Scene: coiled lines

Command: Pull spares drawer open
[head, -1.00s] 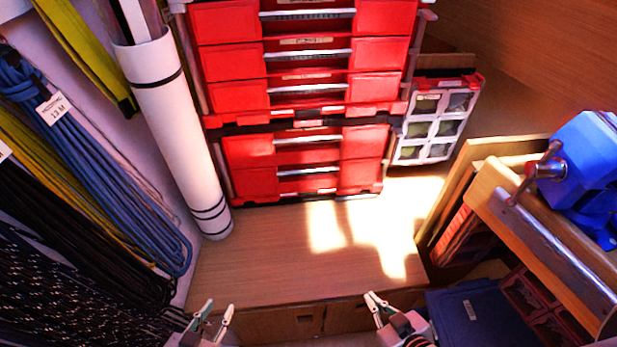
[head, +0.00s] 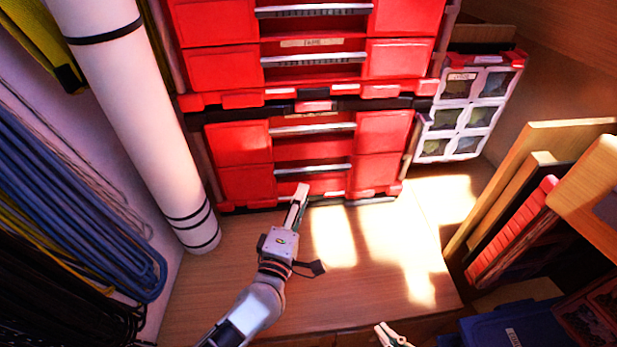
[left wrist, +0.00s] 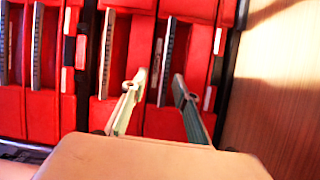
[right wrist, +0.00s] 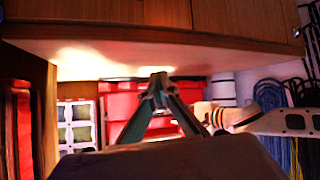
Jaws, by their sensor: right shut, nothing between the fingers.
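The red drawer stack shows in the head view, with grey bar handles; its label lettering is too small for me to tell which drawer is the spares one. The lowest drawer (head: 376,178) looks closed, with its bar handle (head: 325,167) just beyond my left gripper (head: 300,190). In the left wrist view my left gripper (left wrist: 158,85) is open, with that handle (left wrist: 166,55) appearing between its fingertips; I cannot tell if they touch it. My right gripper (right wrist: 158,80) is shut and empty, low in the head view (head: 384,333), apart from the drawers.
A white rolled tube (head: 130,110) stands left of the drawers. Coiled blue lines (head: 75,220) hang on the left wall. A clear-fronted organiser (head: 465,115) and upright boards (head: 520,170) are on the right. The sunlit wooden surface (head: 385,250) before the drawers is mostly clear.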

